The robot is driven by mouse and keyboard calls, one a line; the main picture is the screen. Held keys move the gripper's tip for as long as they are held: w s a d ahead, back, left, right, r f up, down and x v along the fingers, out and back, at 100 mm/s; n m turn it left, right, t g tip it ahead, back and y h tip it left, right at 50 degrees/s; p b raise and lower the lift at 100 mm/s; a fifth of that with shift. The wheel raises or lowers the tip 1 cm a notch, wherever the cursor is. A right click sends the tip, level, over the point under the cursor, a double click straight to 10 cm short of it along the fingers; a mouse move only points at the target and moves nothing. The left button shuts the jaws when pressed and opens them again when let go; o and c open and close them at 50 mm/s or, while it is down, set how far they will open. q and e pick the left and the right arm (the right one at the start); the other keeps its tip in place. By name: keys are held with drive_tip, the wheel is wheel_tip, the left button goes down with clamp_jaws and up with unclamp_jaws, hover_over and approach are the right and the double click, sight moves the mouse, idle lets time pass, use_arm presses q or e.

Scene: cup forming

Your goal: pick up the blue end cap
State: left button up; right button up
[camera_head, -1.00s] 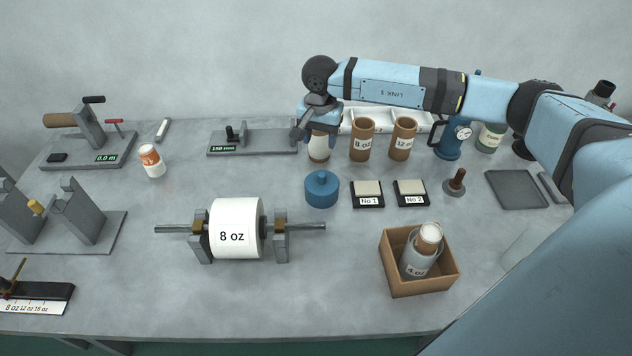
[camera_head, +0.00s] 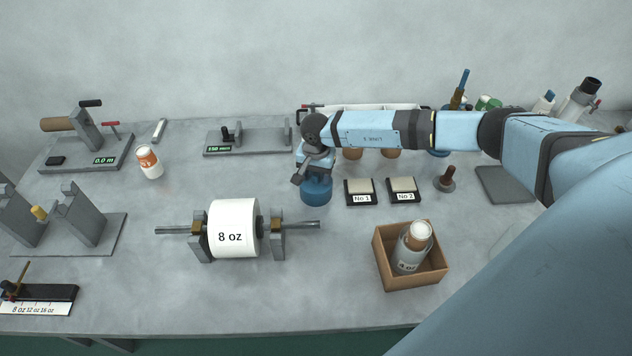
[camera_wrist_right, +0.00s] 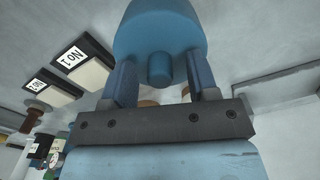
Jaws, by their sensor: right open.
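The blue end cap (camera_head: 316,191) stands on the table behind the right end of the 8 oz roll's shaft. My right gripper (camera_head: 314,172) is directly above it and hides its top in the head view. In the right wrist view the cap (camera_wrist_right: 160,35) shows its round blue body with a small knob in the middle. The two fingers of my right gripper (camera_wrist_right: 160,82) are apart, one on each side of the knob, with gaps between them and it. Whether the fingertips touch the cap's body I cannot tell. My left gripper is not in view.
Pads No 1 (camera_head: 360,192) and No 2 (camera_head: 404,190) lie close right of the cap. The 8 oz roll (camera_head: 234,229) on its stand is in front left. A brown box (camera_head: 411,282) with a 4 oz can stands front right. A gauge block (camera_head: 250,142) lies behind.

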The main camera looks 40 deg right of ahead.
drive_tip(key=c, duration=1)
wheel_tip(320, 180, up, 20)
drive_tip(key=b, duration=0.4)
